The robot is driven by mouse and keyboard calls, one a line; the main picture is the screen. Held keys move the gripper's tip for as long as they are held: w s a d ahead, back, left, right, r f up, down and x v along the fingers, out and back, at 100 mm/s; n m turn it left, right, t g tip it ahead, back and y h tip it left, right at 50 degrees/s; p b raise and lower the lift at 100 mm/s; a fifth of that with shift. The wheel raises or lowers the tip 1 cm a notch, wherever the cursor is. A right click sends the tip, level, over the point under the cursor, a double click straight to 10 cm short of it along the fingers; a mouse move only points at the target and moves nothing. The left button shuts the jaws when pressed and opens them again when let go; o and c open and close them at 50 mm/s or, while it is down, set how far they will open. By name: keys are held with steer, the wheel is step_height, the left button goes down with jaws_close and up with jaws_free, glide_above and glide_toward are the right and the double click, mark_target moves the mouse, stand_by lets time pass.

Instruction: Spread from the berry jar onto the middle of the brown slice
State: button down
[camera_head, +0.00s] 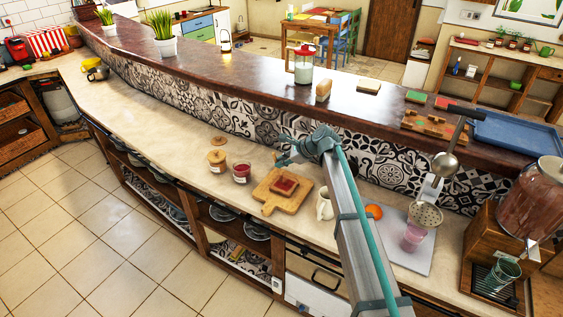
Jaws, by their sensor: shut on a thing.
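A brown slice (285,185) with a dark red patch on its top lies on a wooden board (294,204) on the lower counter. A jar of dark red content (241,174), which looks like the berry jar, stands left of the board. My gripper (281,160) is above and behind the board, at the end of my arm reaching up from the bottom. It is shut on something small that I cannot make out. The fingertips are too small to see clearly.
A jar with a tan top (217,159) stands behind the red jar. A white pitcher (324,205) stands close to the board's right side, near my arm. An orange (374,211) and a pink cup (413,236) are further right.

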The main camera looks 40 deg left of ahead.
steer(key=shift+f, duration=0.5)
steer(key=shift+w, duration=0.1)
stand_by(0.3)
steer(key=shift+w, duration=0.7)
steer(key=shift+s, duration=0.1)
steer(key=shift+s+f, duration=0.1)
steer(key=shift+s, duration=0.65)
steer(key=shift+w, duration=0.15)
